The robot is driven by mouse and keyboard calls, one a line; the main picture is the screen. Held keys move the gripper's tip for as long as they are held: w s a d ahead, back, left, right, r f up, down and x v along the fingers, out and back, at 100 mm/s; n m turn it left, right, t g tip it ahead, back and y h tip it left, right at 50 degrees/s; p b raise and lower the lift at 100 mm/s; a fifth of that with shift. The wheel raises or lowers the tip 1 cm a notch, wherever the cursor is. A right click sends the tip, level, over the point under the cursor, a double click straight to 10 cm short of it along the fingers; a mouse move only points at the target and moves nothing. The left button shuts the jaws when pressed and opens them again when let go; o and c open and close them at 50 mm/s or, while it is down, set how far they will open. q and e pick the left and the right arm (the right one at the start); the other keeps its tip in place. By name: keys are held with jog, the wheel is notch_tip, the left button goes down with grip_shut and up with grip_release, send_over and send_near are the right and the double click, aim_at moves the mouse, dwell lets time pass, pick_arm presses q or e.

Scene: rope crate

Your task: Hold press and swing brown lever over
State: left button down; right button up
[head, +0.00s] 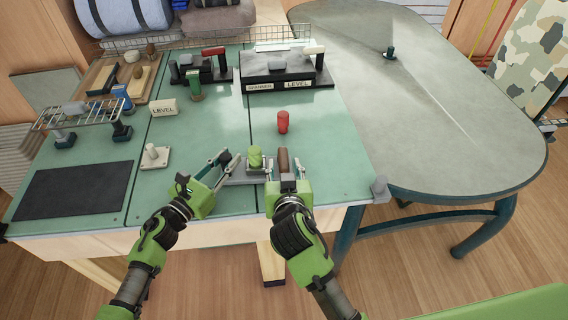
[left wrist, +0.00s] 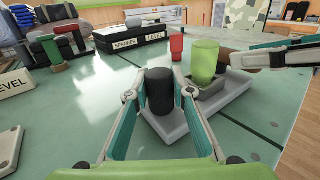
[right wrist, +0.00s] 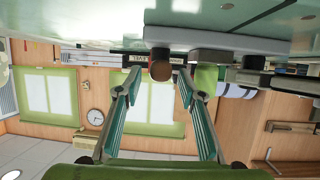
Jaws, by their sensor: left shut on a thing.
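The press is a grey base (head: 243,178) at the table's front edge, with a dark post (left wrist: 160,92), a light green cylinder (head: 255,157) and a brown lever (head: 283,160). My left gripper (head: 224,160) is shut on the dark post; its fingers flank it in the left wrist view. The brown lever's rounded end (right wrist: 160,70) faces my right gripper (right wrist: 159,82), at or just beyond its fingertips. Those fingers are open, with a gap on each side of the lever. In the head view the right gripper (head: 284,174) partly covers the lever.
A red cylinder (head: 283,122) stands behind the press. A white peg on a plate (head: 154,157) and a LEVEL sign (head: 163,107) are to the left. Black-based fixtures (head: 288,86) stand at the back. The green tabletop (head: 335,150) right of the press is clear.

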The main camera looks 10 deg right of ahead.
jog(key=shift+x, duration=0.8)
grip_shut()
